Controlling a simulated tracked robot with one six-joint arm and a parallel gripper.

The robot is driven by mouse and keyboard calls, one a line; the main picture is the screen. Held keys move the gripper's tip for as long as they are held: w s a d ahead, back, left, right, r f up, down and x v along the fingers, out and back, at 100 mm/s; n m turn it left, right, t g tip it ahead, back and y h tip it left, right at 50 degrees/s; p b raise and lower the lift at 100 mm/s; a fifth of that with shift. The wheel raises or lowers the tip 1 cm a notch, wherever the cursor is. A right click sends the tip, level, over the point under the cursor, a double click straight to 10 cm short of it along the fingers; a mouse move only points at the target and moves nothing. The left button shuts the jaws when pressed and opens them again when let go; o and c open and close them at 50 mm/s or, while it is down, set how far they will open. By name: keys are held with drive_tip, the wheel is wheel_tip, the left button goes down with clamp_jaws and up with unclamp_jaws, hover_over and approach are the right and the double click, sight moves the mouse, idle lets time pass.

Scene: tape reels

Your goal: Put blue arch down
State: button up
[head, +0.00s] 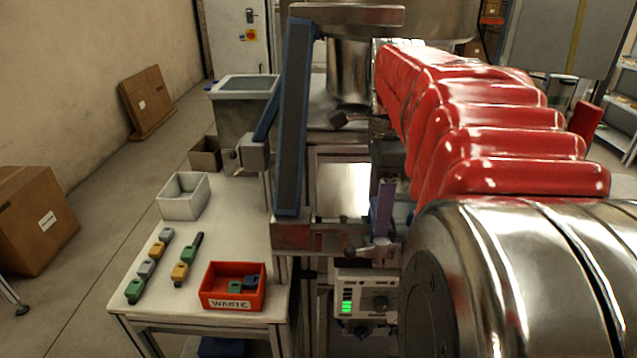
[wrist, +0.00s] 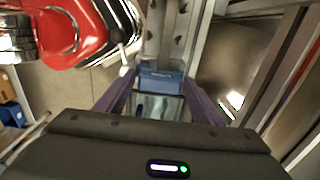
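My gripper (wrist: 160,84) has two purple fingers that reach in from both sides of a blue block (wrist: 160,76), which I take to be the blue arch. The fingertips appear to touch its sides, so the gripper looks shut on it. In the wrist view a grey, glassy-looking surface lies between the fingers on the near side of the block.
A white table (head: 219,232) at left bears a red lettered bin (head: 232,302) with green and blue pieces in it, a grey open box (head: 183,196) and two rows of coloured blocks (head: 146,269). The machine's blue upright (head: 293,115) and a control box (head: 365,298) crowd my gripper.

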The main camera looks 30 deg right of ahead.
drive_tip(key=shift+o, duration=0.7)
drive_tip(key=shift+r, duration=0.15)
wheel_tip(320, 180, up, 13)
idle(0.9)
drive_tip(key=s+a+f+n+t, duration=0.2)
drive_tip(key=a+f+n, duration=0.9)
drive_tip(key=n, duration=0.1)
drive_tip(key=s+a+f+n+t, duration=0.2)
drive_tip(key=a+f+n+t, duration=0.1)
drive_tip(key=a+f+n, duration=0.8)
drive_tip(key=shift+a+f+n+t, duration=0.2)
drive_tip(key=shift+a+n+t, duration=0.1)
drive_tip(key=shift+a+n, duration=0.55)
